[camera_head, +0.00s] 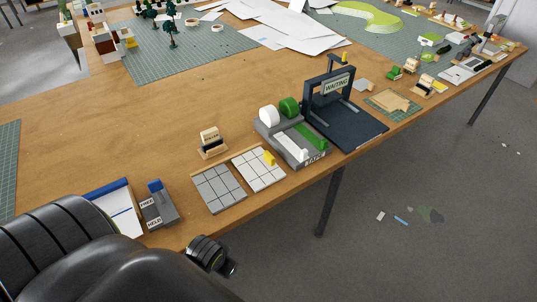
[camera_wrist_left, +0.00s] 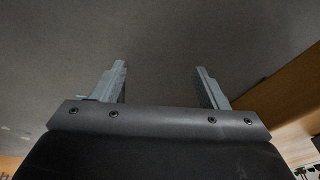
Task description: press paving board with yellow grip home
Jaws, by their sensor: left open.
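The paving board with the yellow grip (camera_head: 252,174) is a pale board with dark grid lines. It lies near the table's front edge in the head view. Its small yellow grip (camera_head: 269,158) stands up near its back right side. A greyer paving board (camera_head: 219,190) lies directly to its left; I cannot tell whether they touch or how fully the pale one is seated. My left gripper (camera_wrist_left: 160,70) is open and empty in the left wrist view, over grey floor. In the head view my left arm ends beyond the table's front edge, apart from the boards. My right gripper is out of view.
A stamp-like block (camera_head: 211,142) stands behind the boards. A grey device with white and green rolls (camera_head: 290,135) and a dark frame reading WAITING (camera_head: 336,85) stand to the right. A blue-handled grey device (camera_head: 158,207) stands left. Bare table (camera_head: 130,130) lies behind.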

